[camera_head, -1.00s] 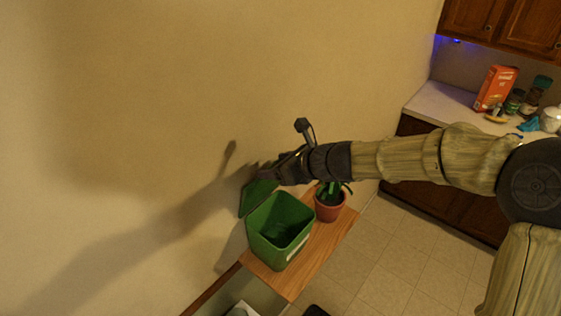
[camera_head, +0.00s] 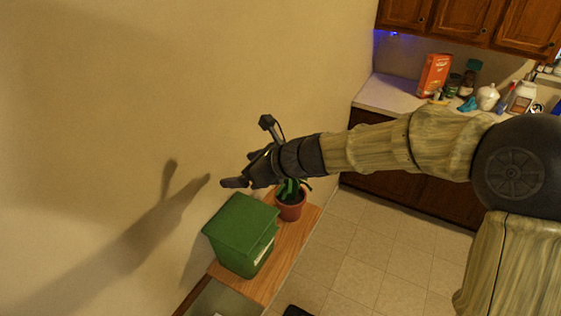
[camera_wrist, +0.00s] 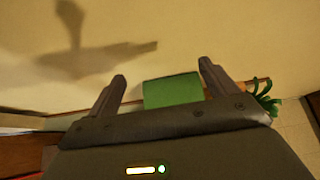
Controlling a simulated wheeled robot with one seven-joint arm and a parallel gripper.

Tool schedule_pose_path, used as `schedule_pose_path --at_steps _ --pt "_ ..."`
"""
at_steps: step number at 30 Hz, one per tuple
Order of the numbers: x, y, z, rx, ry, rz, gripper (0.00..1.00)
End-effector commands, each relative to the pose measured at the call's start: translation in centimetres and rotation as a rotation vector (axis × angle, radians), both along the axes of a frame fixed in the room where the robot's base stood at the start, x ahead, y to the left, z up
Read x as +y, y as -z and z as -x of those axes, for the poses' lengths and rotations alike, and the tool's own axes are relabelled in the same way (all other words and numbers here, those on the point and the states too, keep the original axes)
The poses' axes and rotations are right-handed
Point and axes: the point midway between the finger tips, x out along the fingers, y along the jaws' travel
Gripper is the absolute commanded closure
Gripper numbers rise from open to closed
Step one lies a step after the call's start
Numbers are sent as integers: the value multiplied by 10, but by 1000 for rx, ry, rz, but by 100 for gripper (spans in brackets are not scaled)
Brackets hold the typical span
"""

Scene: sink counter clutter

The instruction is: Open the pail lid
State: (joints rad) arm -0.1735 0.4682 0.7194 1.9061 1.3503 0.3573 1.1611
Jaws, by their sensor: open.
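The green pail (camera_head: 238,258) stands on a wooden shelf against the wall. Its green lid (camera_head: 240,222) lies over the top opening, and the pail's inside is hidden. My gripper (camera_head: 241,177) is open and empty, above and behind the lid, close to the wall, apart from the pail. In the wrist view the two fingers of my gripper (camera_wrist: 163,72) are spread, with a green surface of the pail or its lid (camera_wrist: 173,90) beyond and between them. I cannot tell which part it is.
A potted plant (camera_head: 290,204) stands beside the pail, beneath my wrist. The wall (camera_head: 120,90) is close behind my gripper. The wooden shelf (camera_head: 290,252) is bare at its front. A counter (camera_head: 390,96) with an orange box (camera_head: 434,75) and jars is at the right.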

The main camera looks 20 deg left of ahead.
Motion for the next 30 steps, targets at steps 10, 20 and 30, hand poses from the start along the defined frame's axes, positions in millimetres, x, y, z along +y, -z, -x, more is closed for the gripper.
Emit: schedule_pose_path --at_steps 10,20,30 --pt "-50 -30 3 -4 2 0 15" --pt "-95 -58 6 -3 3 1 15" --pt "-108 -67 9 3 -1 1 15"
